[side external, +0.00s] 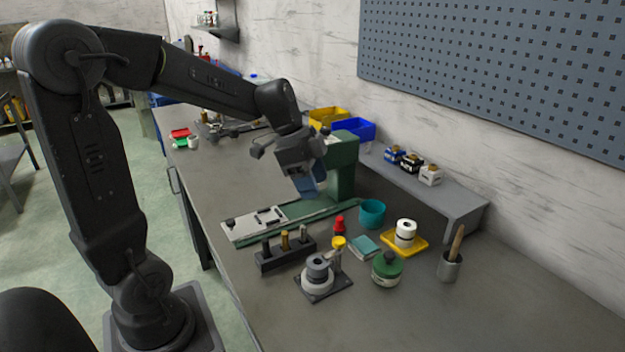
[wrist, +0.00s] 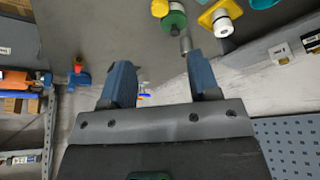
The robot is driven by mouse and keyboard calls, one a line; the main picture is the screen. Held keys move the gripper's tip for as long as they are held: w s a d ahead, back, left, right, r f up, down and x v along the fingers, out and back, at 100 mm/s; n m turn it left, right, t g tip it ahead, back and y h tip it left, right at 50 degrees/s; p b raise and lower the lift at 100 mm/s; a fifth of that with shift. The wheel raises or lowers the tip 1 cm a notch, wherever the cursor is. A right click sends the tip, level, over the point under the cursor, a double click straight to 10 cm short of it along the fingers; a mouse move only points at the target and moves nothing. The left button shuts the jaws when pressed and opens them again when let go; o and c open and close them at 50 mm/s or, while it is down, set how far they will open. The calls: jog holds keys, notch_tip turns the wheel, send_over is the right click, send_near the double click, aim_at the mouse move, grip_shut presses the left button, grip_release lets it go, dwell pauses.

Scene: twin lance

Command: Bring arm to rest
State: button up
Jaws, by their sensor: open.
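My gripper (side external: 306,183) hangs over the workbench (side external: 450,315), in front of a green machine column (side external: 342,165) in the side view. In the wrist view, the blue fingers of my gripper (wrist: 163,82) stand wide apart with nothing between them. My arm reaches from its base at the lower left across to the bench. In the side view the fingertips partly overlap the green column, so I cannot tell the gap between them.
Below are a white slotted plate (side external: 256,223), a block with pegs (side external: 286,252), a grey round fixture (side external: 320,275), a green-capped bottle (side external: 386,268), a teal cup (side external: 372,213) and a brush holder (side external: 450,266). A shelf (side external: 462,203) runs along the wall. The front right bench is clear.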

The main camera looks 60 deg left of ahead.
jog(key=s+d+r+n+t+y, duration=0.2)
jog(key=s+d+n, duration=0.7)
jog(key=s, duration=0.5)
jog(key=shift+r+t+y, duration=0.2)
jog(key=shift+t+y, duration=0.1)
jog(key=shift+y, duration=0.3)
